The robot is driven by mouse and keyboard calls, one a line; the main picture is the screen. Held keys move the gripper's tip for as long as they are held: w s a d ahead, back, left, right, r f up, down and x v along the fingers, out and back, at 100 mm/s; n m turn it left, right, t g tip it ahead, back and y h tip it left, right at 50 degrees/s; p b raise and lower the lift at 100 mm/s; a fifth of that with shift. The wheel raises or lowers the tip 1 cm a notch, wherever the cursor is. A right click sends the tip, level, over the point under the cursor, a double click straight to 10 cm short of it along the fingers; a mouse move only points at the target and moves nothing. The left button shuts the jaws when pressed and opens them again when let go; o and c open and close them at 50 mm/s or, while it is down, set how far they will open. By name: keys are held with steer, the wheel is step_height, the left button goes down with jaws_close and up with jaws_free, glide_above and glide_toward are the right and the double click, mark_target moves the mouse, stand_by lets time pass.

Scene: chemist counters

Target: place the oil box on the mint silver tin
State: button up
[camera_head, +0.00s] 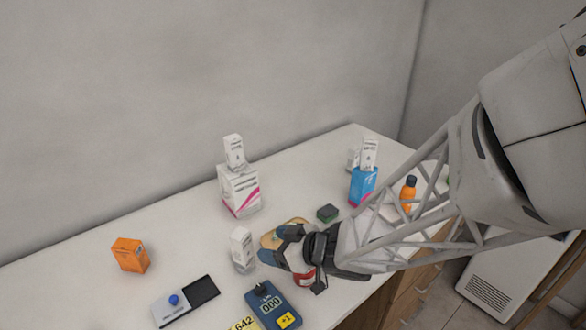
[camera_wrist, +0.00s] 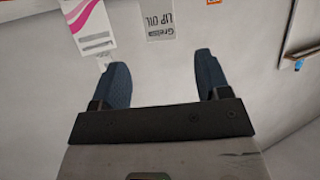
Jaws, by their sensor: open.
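A small white box (camera_head: 242,250) stands upright on the counter, just left of my fingertips in the head view. I cannot clearly identify the mint silver tin. A small dark green block (camera_head: 327,213) and a tan item (camera_head: 271,240), partly hidden by my gripper, lie nearby.
A similar white box (camera_head: 234,150) stands on a larger white-and-pink box (camera_head: 240,190). Another (camera_head: 369,153) stands on a blue box (camera_head: 362,187). An orange bottle (camera_head: 408,193), orange box (camera_head: 130,255), grey device (camera_head: 183,304) and blue counter device (camera_head: 268,303) are around. The left counter is mostly clear.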

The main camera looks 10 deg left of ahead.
steer(key=shift+s+d+r, duration=0.15)
steer(key=shift+s+d, duration=0.05)
steer(key=shift+d, duration=0.2)
stand_by(0.4)
steer(key=w+d+r+m+t+h, duration=0.2)
steer(key=d+r+m+h, duration=0.3)
steer(key=d, duration=0.5)
steer(key=w+d+r+m+t+h, duration=0.1)
steer(key=d+r+m+t+h, duration=0.2)
steer(key=d+h, duration=0.5)
steer(key=s+d+r+m+g, duration=0.2)
steer(key=s+d+m+g, duration=0.1)
steer(key=s, duration=0.5)
steer(key=s+d+r+m+g, duration=0.2)
steer(key=s+d+r+g, duration=0.1)
steer(key=s+d, duration=0.3)
steer(key=s+g, duration=0.1)
steer(key=s, duration=0.1)
steer(key=shift+s+m+g+y, duration=0.3)
steer(key=shift+s+m, duration=0.05)
steer(key=shift+m, duration=0.05)
